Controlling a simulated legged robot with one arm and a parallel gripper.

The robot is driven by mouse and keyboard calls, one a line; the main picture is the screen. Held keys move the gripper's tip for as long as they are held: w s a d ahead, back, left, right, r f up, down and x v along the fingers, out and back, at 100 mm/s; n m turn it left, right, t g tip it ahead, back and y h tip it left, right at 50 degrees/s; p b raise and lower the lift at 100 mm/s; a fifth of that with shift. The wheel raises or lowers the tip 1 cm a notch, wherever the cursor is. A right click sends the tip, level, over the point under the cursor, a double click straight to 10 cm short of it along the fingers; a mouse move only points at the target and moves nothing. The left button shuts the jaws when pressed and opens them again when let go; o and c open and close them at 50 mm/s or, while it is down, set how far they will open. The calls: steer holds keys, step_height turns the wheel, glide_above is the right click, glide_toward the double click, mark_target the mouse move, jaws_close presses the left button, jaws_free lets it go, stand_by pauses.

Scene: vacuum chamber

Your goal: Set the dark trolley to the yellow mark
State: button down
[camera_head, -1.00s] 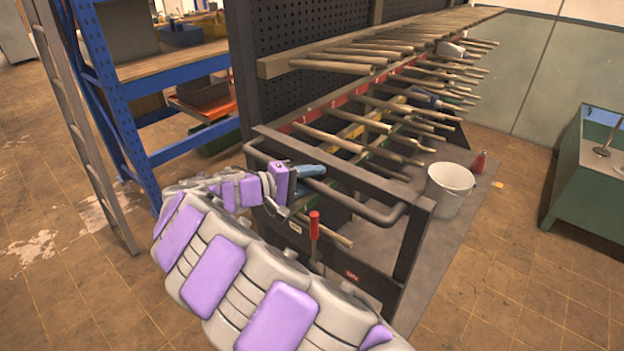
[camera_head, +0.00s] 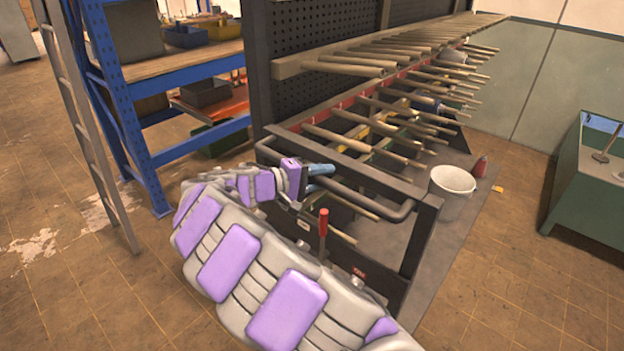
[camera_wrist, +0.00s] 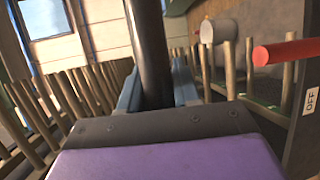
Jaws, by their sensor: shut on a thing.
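The dark trolley (camera_head: 423,245) is a long rack with a black perforated panel (camera_head: 320,100) and rows of wooden handles along its side. My gripper (camera_head: 320,176) is at the near end, its bluish fingers shut around the trolley's black push bar (camera_head: 365,198). In the wrist view the bar (camera_wrist: 149,45) passes between the fingers (camera_wrist: 155,88). A red-gripped lever (camera_head: 323,222) stands just below; its red grip also shows in the wrist view (camera_wrist: 285,53). A small yellow-orange patch (camera_head: 497,188) lies on the floor at right; I cannot tell whether it is the yellow mark.
A white bucket (camera_head: 452,183) and a red cone-shaped thing (camera_head: 480,167) stand close to the trolley's right side. A green bin (camera_head: 590,195) is farther right, with open tiled floor between. A blue shelf (camera_head: 130,120) and a ladder (camera_head: 90,140) stand at left.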

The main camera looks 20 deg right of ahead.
steer(key=d, duration=0.1)
steer(key=w+d, duration=0.2)
steer(key=d, duration=0.1)
steer(key=shift+f, duration=0.4)
steer(key=c, duration=1.2)
jaws_free()
steer(key=shift+d, duration=0.25)
steer(key=o, duration=0.3)
steer(key=shift+s+a+r, duration=0.25)
steer(key=shift+s, duration=0.05)
steer(key=shift+w+a, duration=0.15)
steer(key=shift+a, duration=1)
steer(key=p, duration=0.2)
glide_toward(338, 171)
steer(key=w+f+v, duration=0.1)
steer(key=f+v, duration=0.1)
steer(key=v, duration=0.7)
steer(key=shift+s+a+r, duration=0.1)
steer(key=shift+r, duration=0.3)
steer(key=shift+s+a+r, duration=0.1)
steer(key=shift+r, duration=0.3)
